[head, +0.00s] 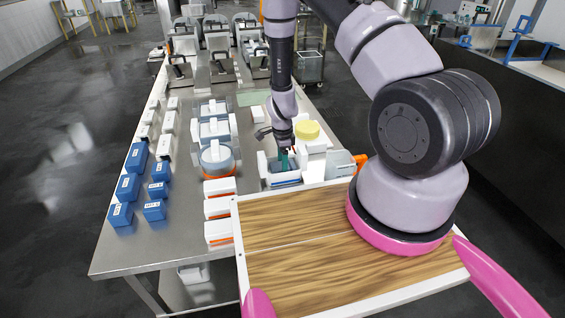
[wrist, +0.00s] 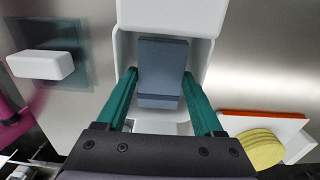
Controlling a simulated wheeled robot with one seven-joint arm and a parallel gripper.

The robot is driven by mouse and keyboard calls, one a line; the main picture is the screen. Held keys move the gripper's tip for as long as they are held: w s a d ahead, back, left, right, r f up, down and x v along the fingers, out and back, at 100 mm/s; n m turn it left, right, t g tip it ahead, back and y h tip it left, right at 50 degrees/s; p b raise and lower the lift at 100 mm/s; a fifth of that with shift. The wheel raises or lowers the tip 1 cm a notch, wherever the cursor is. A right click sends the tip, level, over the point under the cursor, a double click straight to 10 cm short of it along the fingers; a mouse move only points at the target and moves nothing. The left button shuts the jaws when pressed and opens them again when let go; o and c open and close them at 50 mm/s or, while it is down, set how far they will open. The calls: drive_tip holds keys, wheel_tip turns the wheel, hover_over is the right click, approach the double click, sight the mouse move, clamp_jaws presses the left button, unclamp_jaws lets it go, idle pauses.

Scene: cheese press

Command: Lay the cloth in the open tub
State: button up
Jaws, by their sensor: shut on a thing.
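The cloth (wrist: 163,62) looks like a folded blue-grey pad. It sits between the two teal fingers of my gripper (wrist: 160,76), which are shut on it. The open white tub (wrist: 207,55) surrounds the cloth in the wrist view, and the cloth is over or inside its opening. I cannot tell whether it touches the tub floor. In the head view my gripper (head: 286,158) points down into the white tub (head: 266,178) beyond the wooden board. The fingers and tub walls hide most of the cloth there.
A yellow round (head: 307,130) stands behind the tub; it shows at lower right in the wrist view (wrist: 261,148). A white block (wrist: 40,65) lies on a greenish sheet at left. Blue boxes (head: 127,187) and white containers crowd the table's left. The wooden board (head: 290,225) is bare.

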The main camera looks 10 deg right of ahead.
drive_tip(key=shift+f, duration=0.35)
drive_tip(key=o, duration=1.1)
wheel_tip(320, 180, up, 13)
drive_tip(key=shift+r, duration=0.15)
